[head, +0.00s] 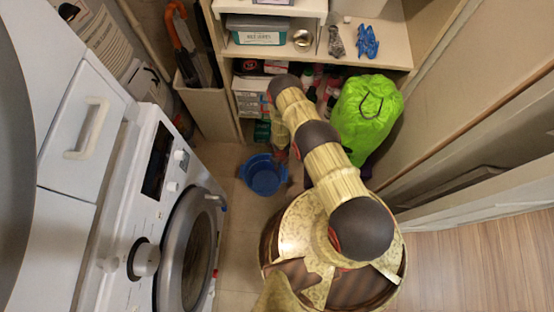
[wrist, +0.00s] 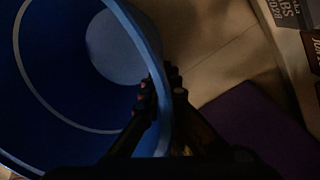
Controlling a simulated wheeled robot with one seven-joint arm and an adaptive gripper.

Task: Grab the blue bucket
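The blue bucket (head: 263,175) is on the tiled floor between the washing machine and the shelves in the head view. In the wrist view the bucket (wrist: 48,85) fills the left side, with its open inside facing the camera. My gripper (wrist: 162,82) straddles the bucket's wall near the rim, one dark finger inside and the other outside. The fingers are close together and look shut on the wall. In the head view my arm hides most of the gripper at the bucket's right side. Whether the bucket is off the floor cannot be told.
The washing machine (head: 150,215) stands close on the left. Shelves (head: 375,48) with boxes and bottles are behind, and a bright green bag (head: 366,112) is at the right. A purple thing (wrist: 262,132) lies right of the gripper in the wrist view. Tiled floor (head: 236,225) is clear in front of the bucket.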

